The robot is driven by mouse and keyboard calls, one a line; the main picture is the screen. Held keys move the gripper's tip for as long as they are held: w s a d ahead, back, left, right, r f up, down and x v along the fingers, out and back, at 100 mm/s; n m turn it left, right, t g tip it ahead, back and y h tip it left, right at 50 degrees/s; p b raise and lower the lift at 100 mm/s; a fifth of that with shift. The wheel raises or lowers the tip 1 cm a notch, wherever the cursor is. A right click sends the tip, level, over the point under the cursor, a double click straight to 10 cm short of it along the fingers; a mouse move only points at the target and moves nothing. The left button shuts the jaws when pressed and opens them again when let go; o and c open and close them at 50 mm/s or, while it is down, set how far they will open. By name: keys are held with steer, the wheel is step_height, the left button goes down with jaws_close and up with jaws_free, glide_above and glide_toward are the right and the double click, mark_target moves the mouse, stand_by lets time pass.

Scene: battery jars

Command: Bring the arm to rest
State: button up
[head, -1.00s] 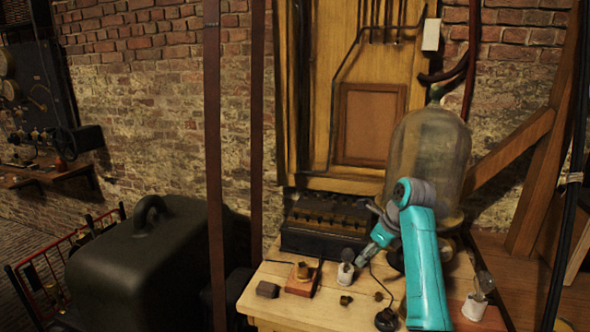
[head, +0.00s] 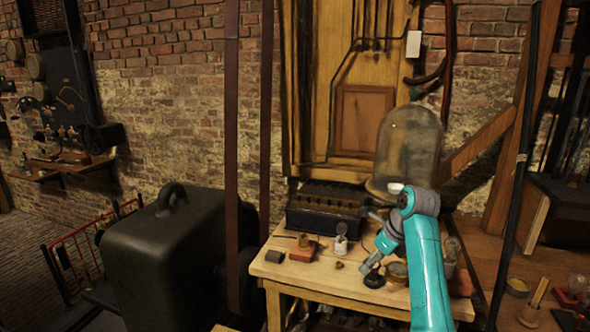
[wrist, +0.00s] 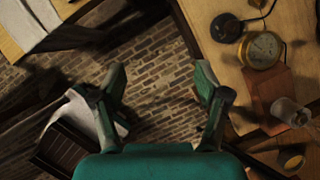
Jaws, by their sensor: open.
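My gripper shows in the wrist view (wrist: 160,85) with its two green fingers spread wide and nothing between them. Beneath it lie the brick floor and the edge of the wooden workbench. In the head view my teal arm rises at the right of the workbench (head: 285,278). There my gripper (head: 366,268) hangs low over the bench's right part, close to a black round knob and a brass gauge (head: 397,271). The gauge also shows in the wrist view (wrist: 262,48).
A glass bell jar (head: 408,150) stands behind the arm. A black ribbed box (head: 325,212) sits at the bench's back. A small white-based jar (head: 341,240) and a wooden block with brass knob (head: 303,250) stand on the bench. A large dark case (head: 165,260) is at left.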

steer(key=s+a+f+n+t, duration=0.1)
steer(key=s+f+n, duration=0.25)
steer(key=f, duration=0.85)
steer(key=s+a+f+n+t, duration=0.15)
steer(key=s+f, duration=0.35)
steer(key=f, duration=0.7)
steer(key=s+f+n+t+h, duration=0.1)
steer(key=s+f+n, duration=0.2)
steer(key=s+f, duration=0.35)
steer(key=s+f+n+t+h, duration=0.1)
steer(key=s+f+n+t, duration=0.2)
steer(key=s, duration=0.7)
steer(key=s+r+n+t+h, duration=0.15)
steer(key=s+n, duration=0.55)
steer(key=s, duration=1.4)
steer(key=s+r+n+t, duration=0.3)
steer(key=s+r+n, duration=0.6)
steer(key=s+r, duration=0.8)
steer(key=shift+s+r, duration=0.25)
steer(key=shift+r, duration=0.45)
